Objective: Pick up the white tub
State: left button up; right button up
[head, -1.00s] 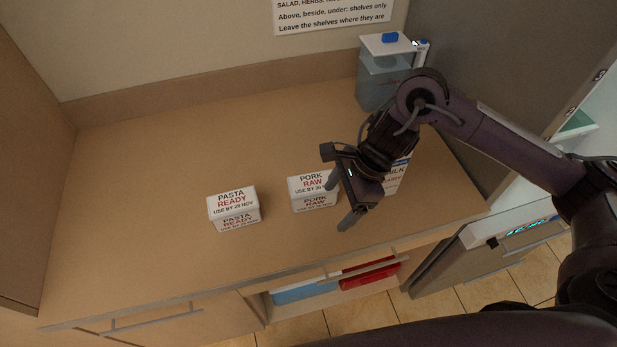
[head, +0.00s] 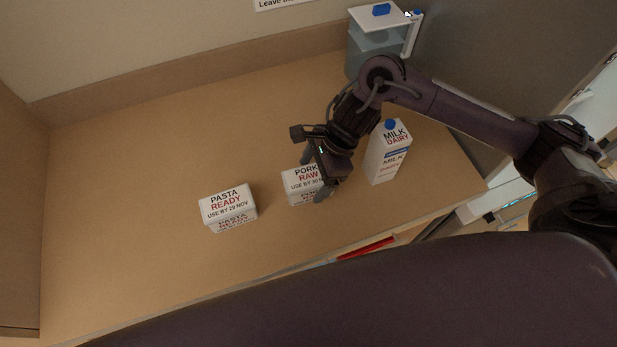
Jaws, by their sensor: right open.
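Two white tubs stand on the wooden counter in the head view. One tub (head: 228,208) is labelled "PASTA READY, USE BY 29 NOV" and stands clear at the left. The other tub (head: 295,187) is labelled "PORK RAW" and is partly hidden behind my right gripper. My right gripper (head: 313,176) is open, with its fingers over the right part of the pork tub. I cannot tell whether the fingers touch it. My left gripper is not in view.
A milk carton (head: 388,153) with a blue cap stands just right of the gripper. A clear jug (head: 372,45) with a white lid is at the back right. The counter (head: 150,150) is free at the left and back. Something red (head: 366,248) shows below the front edge.

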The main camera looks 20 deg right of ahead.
jog(key=shift+p+x, duration=0.35)
jog(key=shift+x, duration=1.2)
jog(key=shift+r, duration=0.1)
jog(key=c, duration=1.3)
